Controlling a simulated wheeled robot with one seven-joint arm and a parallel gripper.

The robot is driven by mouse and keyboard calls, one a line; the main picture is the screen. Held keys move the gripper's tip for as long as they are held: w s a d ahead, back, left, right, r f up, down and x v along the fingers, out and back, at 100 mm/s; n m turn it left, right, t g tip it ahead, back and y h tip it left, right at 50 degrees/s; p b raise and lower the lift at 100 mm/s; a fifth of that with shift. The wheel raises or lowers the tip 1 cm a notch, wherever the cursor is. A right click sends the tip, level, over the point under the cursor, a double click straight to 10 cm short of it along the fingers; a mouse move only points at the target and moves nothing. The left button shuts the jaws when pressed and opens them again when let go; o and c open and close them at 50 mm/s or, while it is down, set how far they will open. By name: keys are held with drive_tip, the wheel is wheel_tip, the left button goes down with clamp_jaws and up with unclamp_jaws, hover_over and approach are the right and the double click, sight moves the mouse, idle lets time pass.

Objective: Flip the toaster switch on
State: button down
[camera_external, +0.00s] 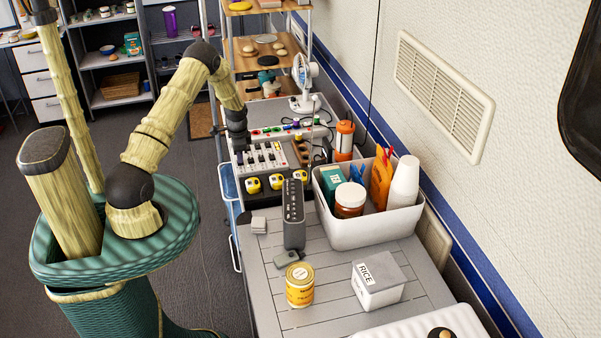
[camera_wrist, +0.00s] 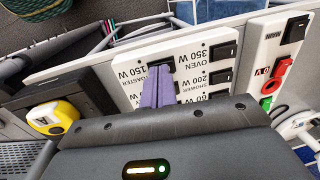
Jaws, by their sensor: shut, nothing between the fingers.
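The white switch panel (camera_wrist: 125,62) shows upside down in the wrist view, with labels such as TOASTER 150 W, OVEN 350 W and SHOWER 200 W. The toaster switch (camera_wrist: 153,63) is a dark rocker beside its label, mostly hidden by my fingertips. My gripper (camera_wrist: 160,70) has purple fingers shut together, with nothing between them. The tips are at the toaster switch; I cannot tell whether they touch it or which way it is set. In the external view, my gripper (camera_external: 238,148) points down at the left end of the panel (camera_external: 270,156).
The oven switch (camera_wrist: 224,51) is close beside. A MAIN panel (camera_wrist: 275,50) with red and green sockets stands to the right. A yellow tape measure (camera_wrist: 52,117) is at left.

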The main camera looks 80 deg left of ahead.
drive_tip(key=shift+r, duration=0.15)
drive_tip(key=r, duration=0.1)
drive_tip(key=r+p, duration=0.2)
drive_tip(key=shift+d+r, duration=0.25)
drive_tip(key=shift+r, duration=0.05)
wheel_tip(320, 180, up, 10)
drive_tip(key=d+b, duration=0.1)
drive_tip(key=b, duration=0.1)
drive_tip(key=shift+d, duration=0.15)
drive_tip(key=shift+b, duration=0.3)
drive_tip(key=a+b, duration=0.1)
drive_tip(key=b, duration=0.2)
drive_tip(key=shift+a+r+b, duration=0.15)
drive_tip(key=shift+a+b, duration=0.15)
